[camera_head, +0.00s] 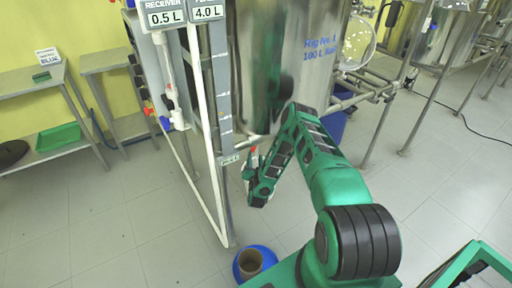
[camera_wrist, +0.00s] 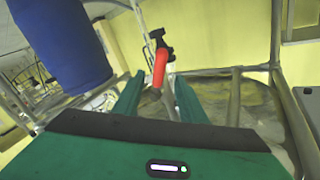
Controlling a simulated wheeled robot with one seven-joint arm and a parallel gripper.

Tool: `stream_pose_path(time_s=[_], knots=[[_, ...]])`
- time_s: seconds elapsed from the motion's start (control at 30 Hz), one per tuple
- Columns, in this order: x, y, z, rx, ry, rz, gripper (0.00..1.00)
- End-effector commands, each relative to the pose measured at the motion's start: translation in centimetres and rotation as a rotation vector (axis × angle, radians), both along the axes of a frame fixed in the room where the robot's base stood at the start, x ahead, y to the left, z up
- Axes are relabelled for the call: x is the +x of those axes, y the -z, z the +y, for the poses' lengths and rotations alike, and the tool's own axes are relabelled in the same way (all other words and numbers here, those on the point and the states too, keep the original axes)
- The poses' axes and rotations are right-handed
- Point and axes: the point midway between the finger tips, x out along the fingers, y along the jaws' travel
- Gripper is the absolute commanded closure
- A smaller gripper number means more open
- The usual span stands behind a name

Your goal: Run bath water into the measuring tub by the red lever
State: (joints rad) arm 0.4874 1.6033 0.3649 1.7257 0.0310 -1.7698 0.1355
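The red lever (camera_wrist: 160,66) shows in the wrist view, upright and slightly tilted, with a black end at its top. It also shows as a small red spot (camera_head: 254,150) in the head view, below the large steel vessel (camera_head: 285,60). My gripper (camera_wrist: 156,88) is open, with one green finger on each side of the lever's line. I cannot tell whether either finger touches it. In the head view my gripper (camera_head: 249,172) is beside the steel frame under the vessel. I cannot tell for sure which container is the measuring tub; no water flow is visible.
A round blue object (camera_head: 256,265) with a brown cylinder is low at the front. A blue container (camera_head: 332,127) sits behind the vessel, and a large blue drum (camera_wrist: 62,42) fills the wrist view's upper left. Floor is clear left.

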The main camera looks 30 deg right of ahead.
Motion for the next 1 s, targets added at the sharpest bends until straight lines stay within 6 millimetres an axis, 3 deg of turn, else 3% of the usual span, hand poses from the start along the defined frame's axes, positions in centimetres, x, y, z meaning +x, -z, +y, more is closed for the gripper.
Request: stream_pose_path(time_s=[0.5,0.7,1.0], knots=[[7.2,-0.1,-4.1,-0.001,0.002,-0.002,0.62],[8.4,-0.1,-4.7,-0.001,0.002,-0.001,0.62],[8.6,0.0,-4.8,0.000,0.001,0.000,0.62]])
